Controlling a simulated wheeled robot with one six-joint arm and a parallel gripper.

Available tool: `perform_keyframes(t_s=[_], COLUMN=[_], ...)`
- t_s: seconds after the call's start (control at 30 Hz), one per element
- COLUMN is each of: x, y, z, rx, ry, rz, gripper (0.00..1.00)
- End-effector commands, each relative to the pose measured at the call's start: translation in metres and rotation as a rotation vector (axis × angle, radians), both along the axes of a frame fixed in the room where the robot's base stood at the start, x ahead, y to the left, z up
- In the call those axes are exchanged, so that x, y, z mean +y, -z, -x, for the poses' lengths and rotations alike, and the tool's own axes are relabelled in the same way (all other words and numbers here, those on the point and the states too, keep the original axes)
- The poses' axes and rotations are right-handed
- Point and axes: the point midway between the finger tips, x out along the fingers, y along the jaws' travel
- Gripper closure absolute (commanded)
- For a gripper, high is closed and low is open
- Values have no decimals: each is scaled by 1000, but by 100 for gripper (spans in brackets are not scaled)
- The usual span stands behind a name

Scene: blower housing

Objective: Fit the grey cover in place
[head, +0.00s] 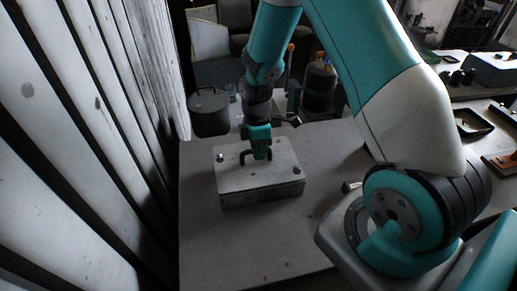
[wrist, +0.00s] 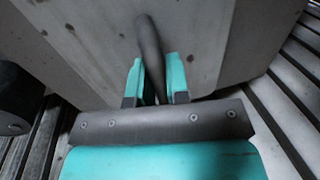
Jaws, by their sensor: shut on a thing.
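The grey cover (head: 234,177) is a flat plate with a dark bar handle on top and a small knob near each of two corners. In the head view it sits over the box-like housing (head: 262,198) on the table; I cannot tell whether it is fully seated. My gripper (head: 261,154) is above the cover, its fingers around the handle. In the wrist view the teal fingers of my gripper (wrist: 155,85) are shut on the dark handle (wrist: 150,45), with the cover's grey face (wrist: 92,30) behind. The far side of the housing is hidden.
The table (head: 222,245) is bare around the housing. A slatted pale wall (head: 75,120) stands close at the left. A dark pot (head: 209,112) and dark bottles (head: 319,85) stand behind the table. A side bench (head: 485,115) at the right holds trays and a box.

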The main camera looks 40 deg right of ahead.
Motion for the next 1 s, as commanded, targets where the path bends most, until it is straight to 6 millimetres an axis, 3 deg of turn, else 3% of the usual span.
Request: perform_keyframes(t_s=[0.6,0.63,0.73,0.93,1.0], x=[1,1,1,1,1], y=[5,5,5,5,5], z=[2,2,2,3,3], rx=[-6,-7,-5,-3,-2], ry=[0,0,0,0,0], rz=[1,2,1,0,1], gripper=[100,79,56,54,40])
